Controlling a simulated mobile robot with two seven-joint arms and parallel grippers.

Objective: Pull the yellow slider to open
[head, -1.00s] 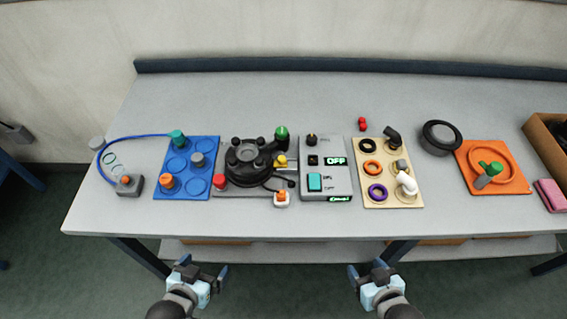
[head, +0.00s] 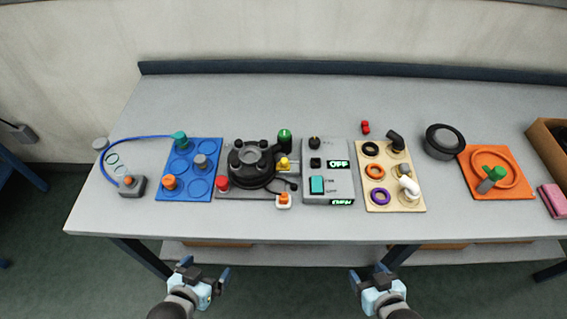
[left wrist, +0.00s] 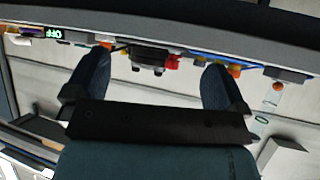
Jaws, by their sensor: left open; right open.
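The yellow slider (head: 283,163) is a small yellow block on the right side of the black round device (head: 252,164), on a grey base plate in the middle of the bench. A green knob (head: 285,138) stands just behind it. My left gripper (head: 207,274) is open and empty in front of the bench's front edge, below and left of the slider. My right gripper (head: 369,276) is open and empty, also in front of the edge. In the left wrist view, the left fingers (left wrist: 155,85) are spread, with the upside-down bench beyond them.
The bench (head: 340,222) has a blue mat (head: 190,197) with caps to the left of the device. A grey control box (head: 341,183) showing OFF, a beige board (head: 398,201) with rings, a dark round part (head: 443,141) and an orange tray (head: 515,186) lie to the right.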

